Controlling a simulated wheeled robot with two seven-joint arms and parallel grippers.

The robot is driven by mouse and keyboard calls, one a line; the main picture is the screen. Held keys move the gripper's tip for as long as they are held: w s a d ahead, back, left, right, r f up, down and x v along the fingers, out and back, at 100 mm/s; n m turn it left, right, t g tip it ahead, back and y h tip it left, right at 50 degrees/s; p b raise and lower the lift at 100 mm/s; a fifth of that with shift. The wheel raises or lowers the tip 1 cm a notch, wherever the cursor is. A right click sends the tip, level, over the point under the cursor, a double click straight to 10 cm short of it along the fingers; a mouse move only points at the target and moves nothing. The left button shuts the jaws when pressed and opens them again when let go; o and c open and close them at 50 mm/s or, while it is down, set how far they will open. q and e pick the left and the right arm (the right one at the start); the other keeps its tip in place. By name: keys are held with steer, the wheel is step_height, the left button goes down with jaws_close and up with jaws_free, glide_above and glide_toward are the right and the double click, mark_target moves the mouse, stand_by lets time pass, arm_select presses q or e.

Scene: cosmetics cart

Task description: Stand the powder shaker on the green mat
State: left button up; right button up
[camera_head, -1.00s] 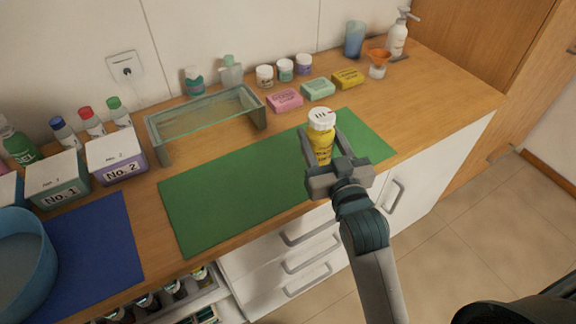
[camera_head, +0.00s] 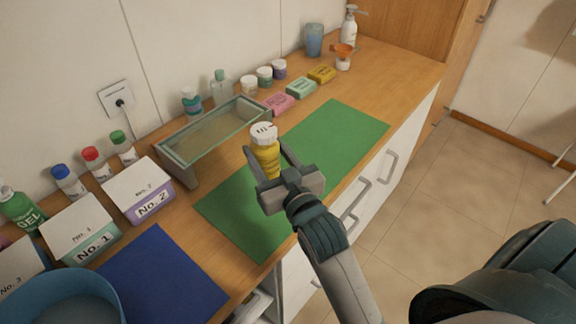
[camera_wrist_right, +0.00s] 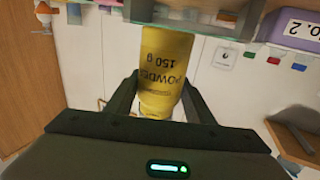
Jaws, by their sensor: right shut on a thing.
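The powder shaker (camera_head: 265,150) is a yellow bottle with a white lid, upright in the head view. My right gripper (camera_head: 268,162) is shut on its body from the near side. In the right wrist view the shaker (camera_wrist_right: 166,72) fills the gap between the fingers, and its lettering reads upside down. The green mat (camera_head: 330,140) lies on the counter, bare where it shows. In the head view the shaker overlaps the mat's left part; its base is hidden and its height above the mat cannot be told. My left gripper is not in view.
A glass-topped stand (camera_head: 205,140) is close behind the shaker. Boxes No. 1 (camera_head: 80,232) and No. 2 (camera_head: 137,190), a blue mat (camera_head: 165,275) and a blue basin (camera_head: 60,300) are left. Pink (camera_head: 279,104), green (camera_head: 301,88) and yellow bars (camera_head: 321,74) lie behind the mat.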

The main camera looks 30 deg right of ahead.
steer(key=shift+a, duration=0.25)
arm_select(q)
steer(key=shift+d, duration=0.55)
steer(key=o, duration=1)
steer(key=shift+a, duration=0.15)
arm_select(e)
steer(key=shift+d+f, duration=0.35)
steer(key=d+f+n+y+b, duration=0.1)
steer(key=d+f+y, duration=0.15)
steer(key=d, duration=1.25)
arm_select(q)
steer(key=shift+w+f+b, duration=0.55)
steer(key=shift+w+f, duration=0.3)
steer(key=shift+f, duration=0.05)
arm_select(e)
steer(key=d+r+n, duration=0.1)
steer(key=d+r, duration=0.5)
steer(key=d, duration=0.4)
steer(key=shift+r+y, duration=0.25)
steer(key=shift+y, duration=0.2)
